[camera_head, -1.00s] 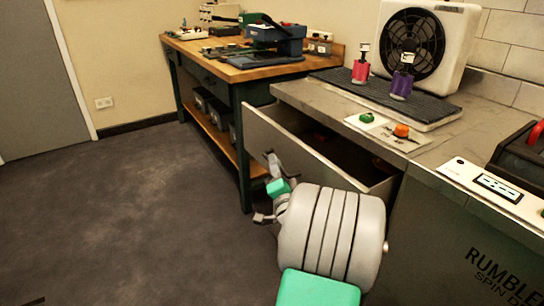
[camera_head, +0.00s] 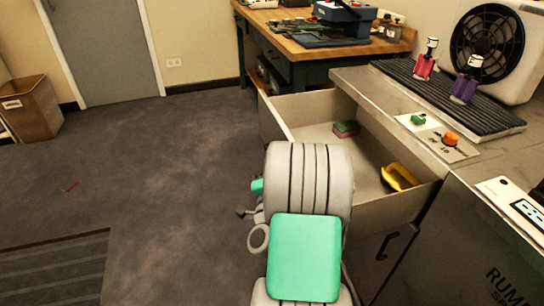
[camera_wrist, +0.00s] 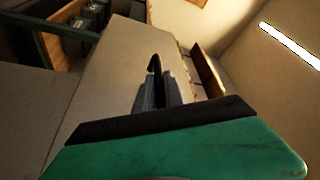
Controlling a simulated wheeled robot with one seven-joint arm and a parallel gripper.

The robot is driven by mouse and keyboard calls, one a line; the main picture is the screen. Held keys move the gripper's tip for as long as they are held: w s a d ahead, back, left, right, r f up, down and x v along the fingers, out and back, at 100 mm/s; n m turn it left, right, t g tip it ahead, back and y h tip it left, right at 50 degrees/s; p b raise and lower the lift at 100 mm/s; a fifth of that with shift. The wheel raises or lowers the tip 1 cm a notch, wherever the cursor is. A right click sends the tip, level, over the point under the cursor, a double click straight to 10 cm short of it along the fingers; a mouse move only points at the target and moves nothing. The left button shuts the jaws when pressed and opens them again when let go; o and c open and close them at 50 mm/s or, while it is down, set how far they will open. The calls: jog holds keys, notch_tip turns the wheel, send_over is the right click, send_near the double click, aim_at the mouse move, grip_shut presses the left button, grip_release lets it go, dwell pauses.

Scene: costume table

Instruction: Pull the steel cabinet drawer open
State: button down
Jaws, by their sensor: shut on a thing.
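The steel cabinet drawer (camera_head: 395,210) stands well open in the head view, with its inside in sight. Its pale front panel (camera_wrist: 110,75) fills the middle left of the wrist view. A dark drawer handle (camera_wrist: 154,63) stands out from that panel. My gripper (camera_wrist: 157,88) is shut on this handle, with its grey fingers on either side of it. In the head view my arm hides the fingers, the handle and part of the drawer front.
The drawer holds a pink and green sponge (camera_head: 346,129) and a yellow object (camera_head: 399,177). Bottles, a ribbed mat (camera_head: 440,98) and a fan (camera_head: 488,45) stand on the counter. A wooden workbench (camera_head: 318,47) is behind.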

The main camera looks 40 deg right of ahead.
jog(key=c, duration=1.7)
grip_release()
jog(key=b+v, duration=0.1)
jog(key=v, duration=0.6)
jog(key=shift+s+a+f+b, duration=0.15)
jog(key=shift+s+a+b, duration=0.1)
jog(key=shift+s+b, duration=0.1)
